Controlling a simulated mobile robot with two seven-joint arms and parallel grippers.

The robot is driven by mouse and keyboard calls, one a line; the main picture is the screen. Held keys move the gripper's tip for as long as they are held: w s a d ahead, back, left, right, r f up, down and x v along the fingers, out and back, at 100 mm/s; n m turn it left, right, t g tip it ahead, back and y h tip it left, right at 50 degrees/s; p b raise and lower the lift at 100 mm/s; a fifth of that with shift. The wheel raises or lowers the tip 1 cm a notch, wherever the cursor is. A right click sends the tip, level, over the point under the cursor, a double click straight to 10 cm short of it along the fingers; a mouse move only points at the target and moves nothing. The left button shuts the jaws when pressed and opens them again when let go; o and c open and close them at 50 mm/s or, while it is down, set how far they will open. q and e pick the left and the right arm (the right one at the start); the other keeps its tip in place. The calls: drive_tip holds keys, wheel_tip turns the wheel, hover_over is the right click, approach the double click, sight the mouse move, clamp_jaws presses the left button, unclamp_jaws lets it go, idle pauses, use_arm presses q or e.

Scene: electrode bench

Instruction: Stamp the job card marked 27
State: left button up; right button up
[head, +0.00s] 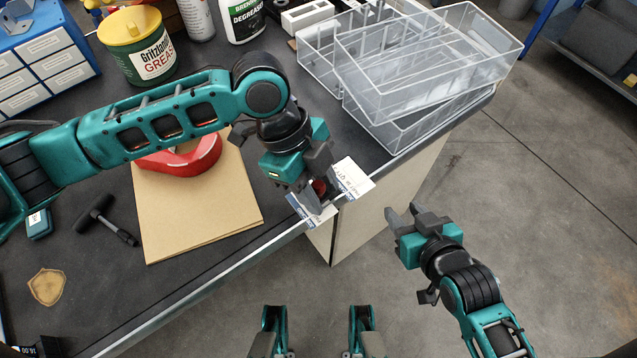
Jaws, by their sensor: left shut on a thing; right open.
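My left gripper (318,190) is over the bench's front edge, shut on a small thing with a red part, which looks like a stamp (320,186). The fingers hide most of it. A white card (353,178) with printed text and a blue strip lies to the right of the fingers. Another white and blue card (303,207) shows to their lower left, partly covered by the gripper. I cannot read a number on either card, nor tell whether the held thing touches one. My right gripper (408,217) is open and empty, off the bench above the floor.
Clear plastic bins (420,75) stand at the bench's right end. A red curved thing (190,160) sits on a brown board (195,215) under my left arm.

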use_arm(q)
wheel_tip(320, 180, up, 3)
drive_tip(key=shift+f+p, duration=0.2)
drive_tip(key=shift+p, duration=1)
drive_tip(key=shift+r+p, duration=0.65)
drive_tip(key=shift+p, duration=0.1)
drive_tip(key=shift+r+p, duration=0.95)
drive_tip(key=shift+p, duration=0.05)
drive_tip(key=shift+r+p, duration=0.6)
drive_tip(key=shift+p, duration=0.1)
use_arm(e)
drive_tip(key=shift+h, duration=0.3)
drive_tip(key=r, duration=0.1)
drive_tip(key=s+d+r, duration=0.1)
drive_tip(key=r, duration=0.2)
drive_tip(key=shift+s+d+r, duration=0.15)
drive_tip(key=shift+d+r, duration=0.2)
drive_tip(key=shift+r, duration=0.05)
use_arm(q)
drive_tip(key=shift+f, duration=0.1)
